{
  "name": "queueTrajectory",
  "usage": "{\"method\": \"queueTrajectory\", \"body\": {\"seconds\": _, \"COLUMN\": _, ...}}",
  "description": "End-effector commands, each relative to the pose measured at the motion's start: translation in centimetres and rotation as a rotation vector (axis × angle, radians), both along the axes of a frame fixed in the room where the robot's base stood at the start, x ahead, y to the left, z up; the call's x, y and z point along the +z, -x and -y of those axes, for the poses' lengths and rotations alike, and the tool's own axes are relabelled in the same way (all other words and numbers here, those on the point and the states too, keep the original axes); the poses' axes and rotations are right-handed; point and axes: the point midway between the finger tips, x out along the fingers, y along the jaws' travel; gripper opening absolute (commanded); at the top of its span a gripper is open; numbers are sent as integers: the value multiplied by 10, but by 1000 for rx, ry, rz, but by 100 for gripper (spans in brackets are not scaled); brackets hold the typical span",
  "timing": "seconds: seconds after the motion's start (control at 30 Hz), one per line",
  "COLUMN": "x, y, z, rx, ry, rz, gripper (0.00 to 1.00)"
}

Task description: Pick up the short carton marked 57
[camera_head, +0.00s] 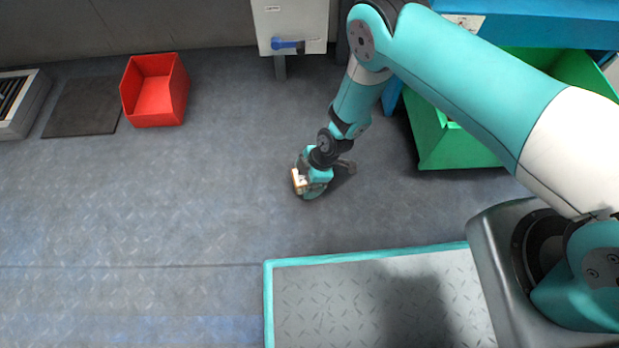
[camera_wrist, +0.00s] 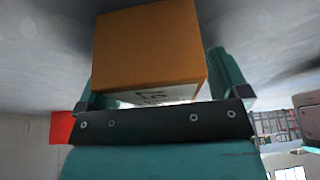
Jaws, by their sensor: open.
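An orange-brown carton (camera_wrist: 150,48) fills the upper middle of the wrist view, between the two teal fingers of my gripper (camera_wrist: 160,78). Its lower face is white with black print, seen too steeply to read the number. The jaws are open around the carton; I cannot tell whether either finger touches it. In the head view my gripper (camera_head: 310,181) is down at the floor, and a small part of the carton (camera_head: 297,182) shows at its left side. The rest of the carton is hidden by the gripper there.
A red bin (camera_head: 155,92) stands at the back left beside a dark mat (camera_head: 82,107) and a roller unit (camera_head: 20,103). A green bin (camera_head: 455,145) is right of my arm. A white box (camera_head: 290,20) with a blue handle is behind. Floor left of my gripper is clear.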

Motion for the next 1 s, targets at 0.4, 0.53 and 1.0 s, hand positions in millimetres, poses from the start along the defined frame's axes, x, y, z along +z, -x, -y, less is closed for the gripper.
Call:
{"method": "queueTrajectory", "body": {"seconds": 0.4, "x": -3, "y": 0, "z": 0, "rx": 0, "ry": 0, "rz": 0, "gripper": 84}}
{"method": "queueTrajectory", "body": {"seconds": 0.53, "x": -4, "y": 0, "z": 0, "rx": 0, "ry": 0, "rz": 0, "gripper": 55}}
{"method": "queueTrajectory", "body": {"seconds": 1.0, "x": 5, "y": 0, "z": 0, "rx": 1, "ry": -1, "rz": 1, "gripper": 31}}
